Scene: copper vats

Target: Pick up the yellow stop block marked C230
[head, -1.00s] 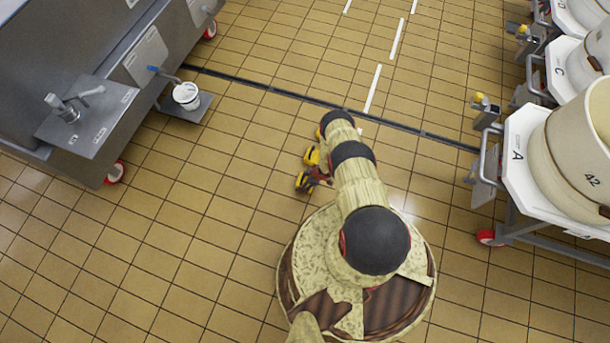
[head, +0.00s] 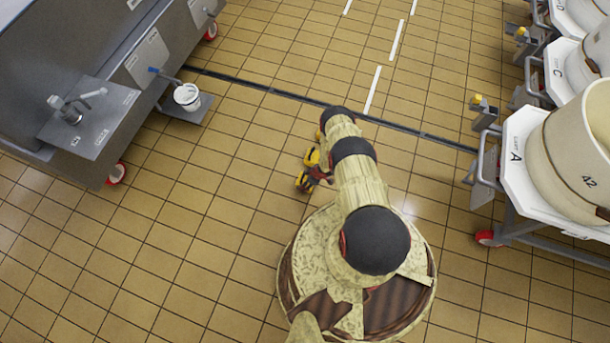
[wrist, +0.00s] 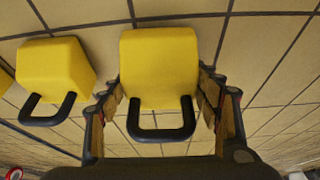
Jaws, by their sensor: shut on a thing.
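A yellow stop block (wrist: 160,65) with a black loop handle (wrist: 161,133) fills the middle of the wrist view. My gripper (wrist: 160,112) is shut on it, with one finger on each side. No marking can be read on the face I see, so I cannot confirm C230. A second yellow block (wrist: 54,72) with a similar handle stands to its left, apart from my fingers. In the head view my gripper (head: 317,175) is small and partly hidden by my arm, beside yellow blocks (head: 311,157). I cannot tell whether the held block is off the floor.
Part of another yellow block (wrist: 5,78) shows at the left edge of the wrist view. A floor drain (head: 270,89) crosses the tiles. A steel tank unit with a white bucket (head: 187,96) stands left. White vats on wheeled frames (head: 515,165) stand right. Open floor lies left.

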